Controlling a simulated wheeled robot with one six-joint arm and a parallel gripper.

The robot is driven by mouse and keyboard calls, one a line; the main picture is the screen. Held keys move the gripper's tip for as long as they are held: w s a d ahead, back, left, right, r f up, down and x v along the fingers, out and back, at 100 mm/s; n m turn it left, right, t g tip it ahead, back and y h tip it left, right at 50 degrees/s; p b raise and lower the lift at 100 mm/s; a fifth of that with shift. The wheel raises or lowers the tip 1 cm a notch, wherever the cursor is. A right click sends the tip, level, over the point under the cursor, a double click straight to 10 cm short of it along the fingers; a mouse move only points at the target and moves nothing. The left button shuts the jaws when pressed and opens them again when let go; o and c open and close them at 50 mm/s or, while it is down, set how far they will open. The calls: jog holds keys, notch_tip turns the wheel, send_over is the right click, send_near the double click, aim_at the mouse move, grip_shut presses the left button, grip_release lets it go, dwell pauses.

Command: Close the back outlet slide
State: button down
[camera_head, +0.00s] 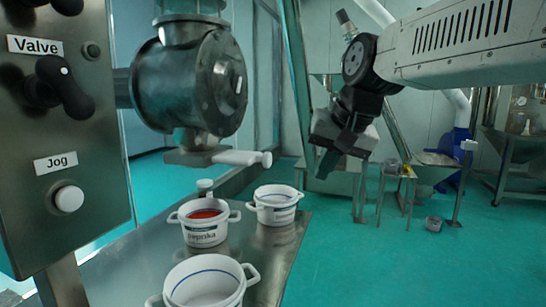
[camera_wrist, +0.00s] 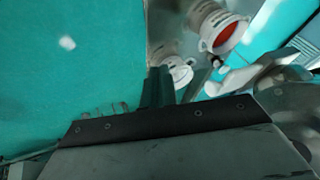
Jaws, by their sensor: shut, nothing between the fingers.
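A white slide with a knobbed handle (camera_head: 243,158) sticks out to the right from beneath the round metal valve housing (camera_head: 205,85). I cannot tell whether this is the back outlet slide. A similar white handle shows in the wrist view (camera_wrist: 245,76), to the right of the fingers. My gripper (camera_head: 325,166) is to the right of the handle in the head view, pointing down, apart from it. Its dark fingers (camera_wrist: 159,88) are together and empty in the wrist view. The slide's inner part is hidden under the housing.
A pot of red powder labelled paprika (camera_head: 205,222), another white pot (camera_head: 276,205) and a nearer white pot (camera_head: 205,283) stand on the metal table (camera_head: 262,260). A control panel (camera_head: 100,150) fills the left. Open green floor lies right of the table.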

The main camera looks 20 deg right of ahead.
jog(key=w+r+m+t, duration=0.2)
jog(key=w+r, duration=0.4)
jog(key=w, duration=0.2)
jog(key=w+a+f, duration=0.3)
jog(key=w+f, duration=0.4)
jog(key=w, duration=0.1)
jog(key=shift+w+a+f, duration=0.3)
jog(key=shift+w+a, duration=0.05)
jog(key=shift+a, duration=0.05)
